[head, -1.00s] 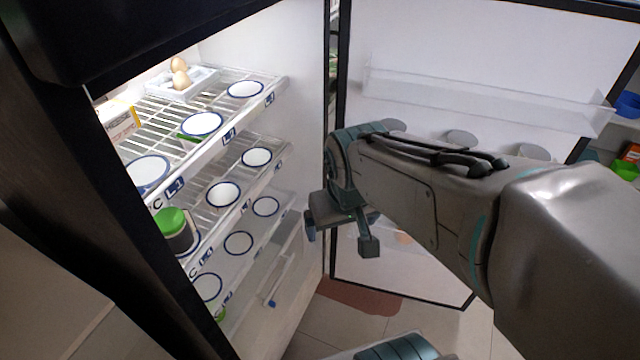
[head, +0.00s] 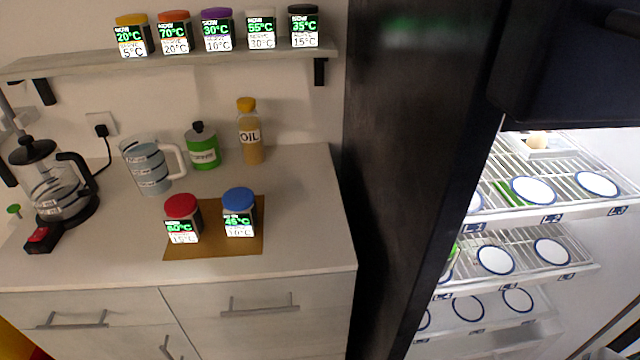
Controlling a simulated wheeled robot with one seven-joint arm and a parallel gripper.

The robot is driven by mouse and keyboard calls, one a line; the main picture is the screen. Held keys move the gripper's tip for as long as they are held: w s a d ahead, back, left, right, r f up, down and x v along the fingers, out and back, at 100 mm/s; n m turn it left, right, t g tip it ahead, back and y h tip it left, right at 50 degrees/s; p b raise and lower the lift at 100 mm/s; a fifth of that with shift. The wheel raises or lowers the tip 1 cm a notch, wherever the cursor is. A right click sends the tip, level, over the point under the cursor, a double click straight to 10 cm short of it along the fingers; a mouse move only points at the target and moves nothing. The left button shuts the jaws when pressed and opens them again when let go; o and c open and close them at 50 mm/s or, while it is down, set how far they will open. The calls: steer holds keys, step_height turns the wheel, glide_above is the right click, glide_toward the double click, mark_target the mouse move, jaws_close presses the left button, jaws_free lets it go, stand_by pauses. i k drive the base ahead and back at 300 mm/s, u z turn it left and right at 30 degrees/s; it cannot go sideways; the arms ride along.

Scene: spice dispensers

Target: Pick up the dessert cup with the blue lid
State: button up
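A small jar with a blue lid (head: 239,212) stands upright on a brown mat (head: 215,248) on the counter. It has a dark and white label with green digits. A similar jar with a red lid (head: 182,218) stands just left of it on the same mat. My gripper is not in the current head view, so its state and distance from the jars are not shown.
An oil bottle (head: 250,132), green canister (head: 202,147), glass pitcher (head: 152,165) and kettle (head: 55,182) stand behind and left. A wall shelf (head: 200,56) above holds several lidded jars. The open fridge (head: 420,150) borders the counter's right. The counter's front right is clear.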

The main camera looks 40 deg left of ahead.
mark_target(241, 199)
steer(key=u, duration=4.3)
steer(key=i, duration=1.75)
steer(key=z, duration=2.35)
